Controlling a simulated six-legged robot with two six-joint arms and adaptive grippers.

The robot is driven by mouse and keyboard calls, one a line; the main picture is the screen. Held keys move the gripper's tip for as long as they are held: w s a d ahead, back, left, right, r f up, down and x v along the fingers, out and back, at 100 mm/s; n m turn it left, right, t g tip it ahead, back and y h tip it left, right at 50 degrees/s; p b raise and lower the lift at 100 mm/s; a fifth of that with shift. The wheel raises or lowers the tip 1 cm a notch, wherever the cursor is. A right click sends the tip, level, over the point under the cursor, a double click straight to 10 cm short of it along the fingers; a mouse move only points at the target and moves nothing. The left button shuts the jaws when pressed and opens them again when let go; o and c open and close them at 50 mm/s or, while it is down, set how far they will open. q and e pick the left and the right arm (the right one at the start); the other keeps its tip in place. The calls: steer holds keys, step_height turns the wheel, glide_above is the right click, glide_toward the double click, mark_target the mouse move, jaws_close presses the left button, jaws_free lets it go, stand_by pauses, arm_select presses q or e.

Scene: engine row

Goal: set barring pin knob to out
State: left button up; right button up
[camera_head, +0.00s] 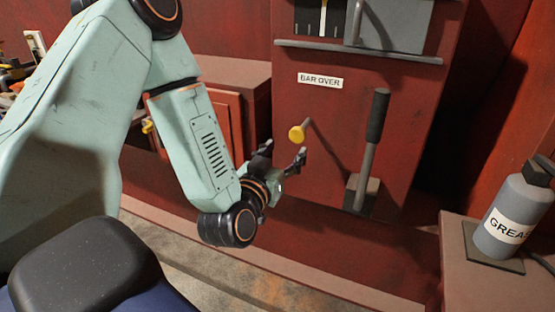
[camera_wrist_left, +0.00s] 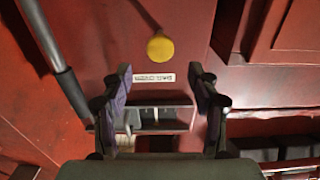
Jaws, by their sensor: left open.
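The barring pin knob (camera_head: 297,133) is a yellow round knob on a short stem, standing out from the red panel (camera_head: 335,180) below the BAR OVER label (camera_head: 320,81). In the left wrist view the knob (camera_wrist_left: 160,47) is near the top middle, beyond the fingertips. My left gripper (camera_head: 284,152) is open and empty, just below and left of the knob in the head view. In the left wrist view its two fingers (camera_wrist_left: 160,82) stand apart on either side of the label, with the knob not between them. My right gripper is not in view.
A lever with a dark grip (camera_head: 375,120) stands on the panel right of the knob. A ledge (camera_head: 360,52) crosses the panel above the label. A grey grease bottle (camera_head: 510,215) stands at the right on a low surface.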

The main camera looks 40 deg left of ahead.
arm_select(q)
steer(key=shift+v, duration=1.75)
